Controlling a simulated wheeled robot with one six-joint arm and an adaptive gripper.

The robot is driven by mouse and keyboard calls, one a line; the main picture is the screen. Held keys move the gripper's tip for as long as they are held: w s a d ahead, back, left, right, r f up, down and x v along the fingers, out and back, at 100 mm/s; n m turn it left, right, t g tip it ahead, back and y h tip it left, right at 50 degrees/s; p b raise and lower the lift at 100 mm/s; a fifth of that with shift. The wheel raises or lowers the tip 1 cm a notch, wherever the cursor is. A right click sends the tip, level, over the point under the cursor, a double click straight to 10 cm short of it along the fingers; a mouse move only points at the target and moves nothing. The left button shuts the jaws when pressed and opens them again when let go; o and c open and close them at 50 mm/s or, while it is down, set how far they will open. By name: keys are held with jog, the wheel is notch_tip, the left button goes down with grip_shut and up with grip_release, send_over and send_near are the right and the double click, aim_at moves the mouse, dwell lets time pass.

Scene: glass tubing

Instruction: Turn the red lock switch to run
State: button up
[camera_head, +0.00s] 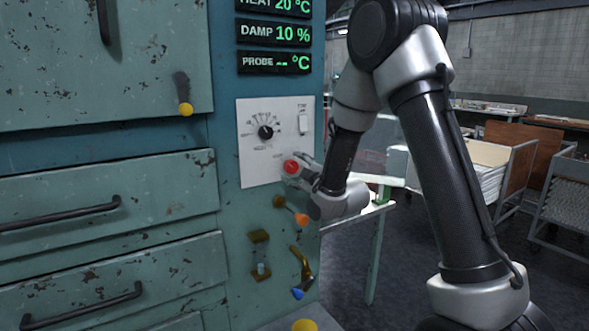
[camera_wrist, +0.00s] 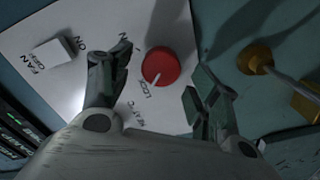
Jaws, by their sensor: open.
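The red lock switch (camera_head: 291,167) is a round red knob at the lower right of a white control plate (camera_head: 252,172). It also shows in the wrist view (camera_wrist: 162,66), with a pale mark pointing toward the letters that read LOCK. Another label beside it is partly hidden by a finger; only an N shows. My gripper (camera_head: 302,173) is at the plate. In the wrist view my gripper (camera_wrist: 155,82) is open, with one finger on each side of the knob. I see a gap on both sides. Whether the fingertips touch the plate I cannot tell.
The white FAN rocker (camera_wrist: 54,52) and a black dial (camera_head: 265,132) share the plate. Below are an orange-tipped lever (camera_head: 301,219) and a blue-tipped brass lever (camera_head: 300,270). Drawers with black handles (camera_head: 80,305) lie left.

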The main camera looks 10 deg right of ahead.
jog(key=shift+x, duration=1.05)
jog(key=c, duration=1)
jog(key=shift+m, duration=0.4)
jog(key=m, duration=0.8)
jog(key=shift+d+m, duration=0.1)
jog(key=shift+m, duration=0.2)
jog(key=m, duration=0.4)
jog(key=shift+d, duration=0.1)
jog(key=shift+m, duration=2.2)
